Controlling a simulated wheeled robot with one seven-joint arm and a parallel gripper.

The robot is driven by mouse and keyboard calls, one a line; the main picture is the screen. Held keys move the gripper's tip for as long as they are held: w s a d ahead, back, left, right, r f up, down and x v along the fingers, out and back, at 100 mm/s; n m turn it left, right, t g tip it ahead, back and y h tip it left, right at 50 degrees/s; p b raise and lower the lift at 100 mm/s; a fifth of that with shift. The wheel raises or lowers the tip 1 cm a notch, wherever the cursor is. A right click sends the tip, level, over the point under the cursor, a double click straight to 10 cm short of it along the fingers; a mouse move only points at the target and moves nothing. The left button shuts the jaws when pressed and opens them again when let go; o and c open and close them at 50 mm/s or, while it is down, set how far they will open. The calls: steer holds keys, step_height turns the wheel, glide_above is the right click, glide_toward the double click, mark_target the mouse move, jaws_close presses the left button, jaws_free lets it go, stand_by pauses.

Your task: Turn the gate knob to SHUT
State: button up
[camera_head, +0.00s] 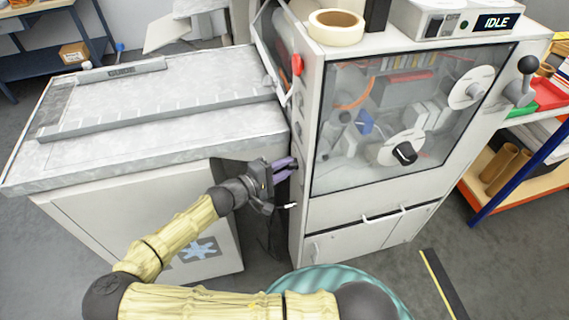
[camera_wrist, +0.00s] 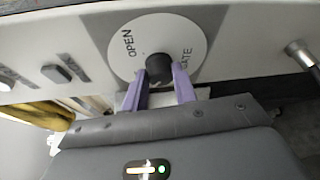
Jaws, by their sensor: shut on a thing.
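The gate knob (camera_wrist: 158,66) is a black round knob on a white disc in the wrist view. The disc (camera_wrist: 188,32) carries the words OPEN, at left of the knob, and GATE, at right. No SHUT mark shows, and part of the disc is hidden behind the fingers. My gripper (camera_wrist: 160,80) has its purple fingers shut on the knob, one at each side. In the head view my gripper (camera_head: 289,169) reaches the narrow side face of the grey machine, and the knob cannot be made out there.
The machine (camera_head: 318,215) has a glass front and a display reading IDLE (camera_head: 497,22). A grey bench top (camera_head: 130,160) lies left of my gripper. A red knob (camera_head: 297,65) sits higher on the machine. A metal handle (camera_wrist: 300,52) stands right of the disc.

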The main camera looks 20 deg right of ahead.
steer(key=shift+w+a, duration=0.1)
steer(key=o, duration=1)
steer(key=shift+c, duration=0.2)
steer(key=b+v, duration=0.2)
steer(key=v, duration=1.5)
steer(key=shift+s, duration=0.25)
